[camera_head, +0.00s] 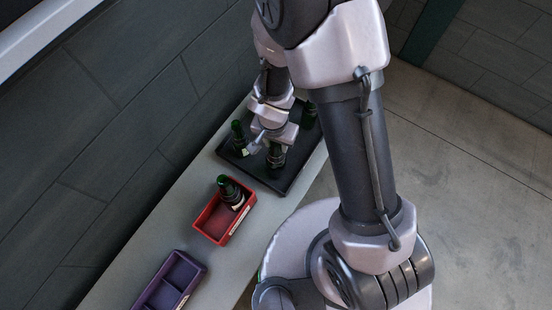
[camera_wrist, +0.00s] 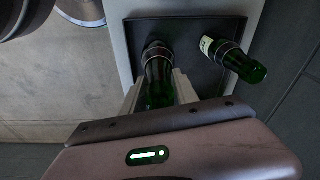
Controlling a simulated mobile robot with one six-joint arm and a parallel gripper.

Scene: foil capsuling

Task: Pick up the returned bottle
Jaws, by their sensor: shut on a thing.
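My gripper (camera_head: 272,143) reaches down over the black tray (camera_head: 284,186). In the wrist view its two pale fingers (camera_wrist: 159,90) are closed on the sides of a dark green bottle (camera_wrist: 158,72). This bottle also shows in the head view (camera_head: 276,158), upright at the tray's front part. A second green bottle (camera_head: 238,133) stands at the tray's left side, apart from my gripper; it shows in the wrist view (camera_wrist: 236,62) with a pale label. A third green bottle (camera_head: 310,112) stands at the tray's far right, partly hidden by my arm. No mark tells which was returned.
A red crate (camera_head: 208,229) on the grey bench (camera_head: 192,254) holds another green bottle (camera_head: 229,188) at its far end. A purple divided crate (camera_head: 174,283) stands nearer and looks empty. A dark wall runs along the bench's left side.

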